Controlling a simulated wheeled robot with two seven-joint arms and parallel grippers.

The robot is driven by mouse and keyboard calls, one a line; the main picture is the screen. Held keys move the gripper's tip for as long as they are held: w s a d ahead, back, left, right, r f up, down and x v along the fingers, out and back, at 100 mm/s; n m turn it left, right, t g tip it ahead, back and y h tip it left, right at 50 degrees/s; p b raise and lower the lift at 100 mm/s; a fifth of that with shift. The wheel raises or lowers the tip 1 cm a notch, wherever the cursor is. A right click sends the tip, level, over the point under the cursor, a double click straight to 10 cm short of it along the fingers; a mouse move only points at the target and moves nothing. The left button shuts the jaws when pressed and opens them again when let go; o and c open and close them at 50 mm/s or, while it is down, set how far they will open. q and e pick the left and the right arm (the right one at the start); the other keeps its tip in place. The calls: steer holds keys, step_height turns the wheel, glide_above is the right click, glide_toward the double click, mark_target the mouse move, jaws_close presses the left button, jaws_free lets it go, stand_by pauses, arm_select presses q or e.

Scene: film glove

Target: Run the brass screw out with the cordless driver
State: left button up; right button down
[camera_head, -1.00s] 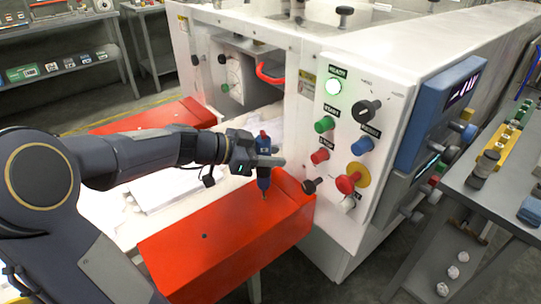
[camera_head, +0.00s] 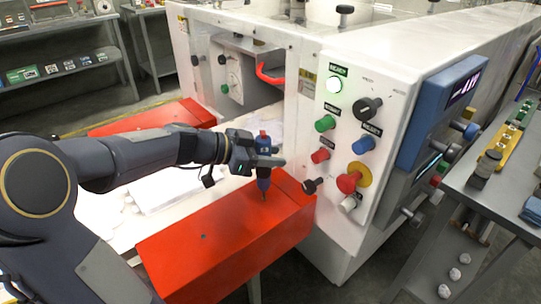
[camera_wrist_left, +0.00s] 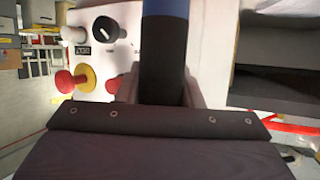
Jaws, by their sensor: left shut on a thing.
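The cordless driver (camera_head: 263,178), blue with a red top, stands nearly upright in my left gripper (camera_head: 262,160). The gripper is shut around its body. The driver's thin bit points down at the top of the red box-shaped cover (camera_head: 225,245), close to its far right end. I cannot make out the brass screw at the bit's tip, nor whether the tip touches it. In the left wrist view the driver (camera_wrist_left: 164,60) is a dark upright body with blue at the top, between the fingers. My right gripper is not in view.
A white machine panel with a red mushroom button (camera_head: 348,182) and several knobs stands close right of the driver. A small dark spot (camera_head: 204,237) marks the cover's top. A second red cover (camera_head: 165,118) lies behind my arm. A grey bench (camera_head: 485,200) is at right.

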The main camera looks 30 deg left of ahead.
mark_target(262, 133)
arm_select(q)
steer(key=shift+b, duration=1.05)
stand_by(0.9)
steer(key=shift+r+p, duration=1.45)
steer(key=shift+r, duration=1.55)
